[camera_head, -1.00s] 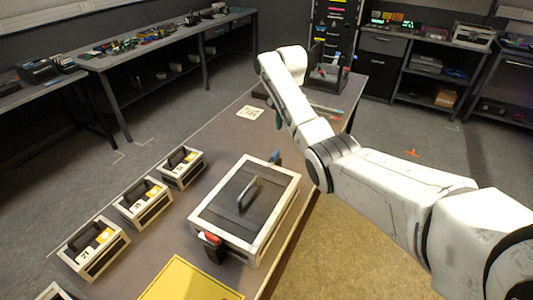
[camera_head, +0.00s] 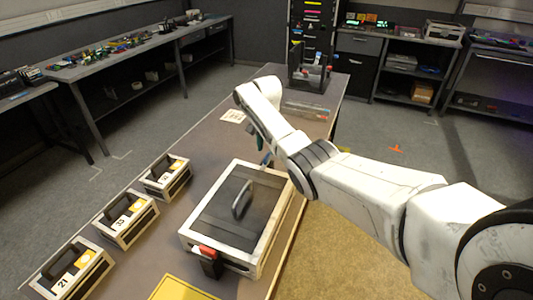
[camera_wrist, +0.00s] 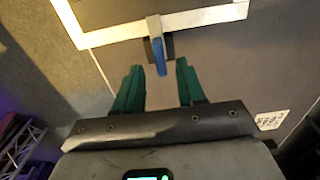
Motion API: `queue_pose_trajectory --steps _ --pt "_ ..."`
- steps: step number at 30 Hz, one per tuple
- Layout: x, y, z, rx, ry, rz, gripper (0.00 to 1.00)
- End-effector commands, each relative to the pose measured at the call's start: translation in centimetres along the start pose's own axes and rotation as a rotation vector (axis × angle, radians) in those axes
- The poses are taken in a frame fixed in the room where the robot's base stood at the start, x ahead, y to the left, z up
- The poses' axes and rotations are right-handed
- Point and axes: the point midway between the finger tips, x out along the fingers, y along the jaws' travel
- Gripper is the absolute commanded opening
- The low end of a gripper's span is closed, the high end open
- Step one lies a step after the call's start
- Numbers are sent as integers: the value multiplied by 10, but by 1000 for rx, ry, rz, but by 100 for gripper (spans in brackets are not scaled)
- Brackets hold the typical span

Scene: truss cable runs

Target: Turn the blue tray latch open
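A dark tray case with a pale rim (camera_head: 190,237) and an upright handle lies on the bench. Its blue latch (camera_wrist: 157,50) sits at the middle of the near rim in the wrist view, with its lever pointing toward my gripper. In the head view the blue latch (camera_head: 266,158) shows only in small part at the far edge, beside my arm. My gripper (camera_wrist: 158,66) is open, its two green fingers on either side of the lever's tip with gaps. Whether the fingers are level with the lever in depth I cannot tell. A red latch (camera_head: 207,251) is on the tray's near end.
Several small numbered boxes (camera_head: 128,220) with handles stand along the bench's left side. A yellow panel (camera_head: 182,289) lies in front. A white printed card (camera_head: 233,116) and a dark stand (camera_head: 309,78) are farther back. Bench around the card is clear.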

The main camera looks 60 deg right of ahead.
Motion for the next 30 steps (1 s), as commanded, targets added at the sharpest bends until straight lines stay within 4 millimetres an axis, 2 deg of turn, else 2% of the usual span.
queue_pose_trajectory --steps 3,7,19,30 --pt "18 0 0 0 -1 2 39" --pt "30 0 0 0 0 1 39" --pt "36 0 0 0 1 -1 38" --pt "36 0 0 0 0 -1 3"
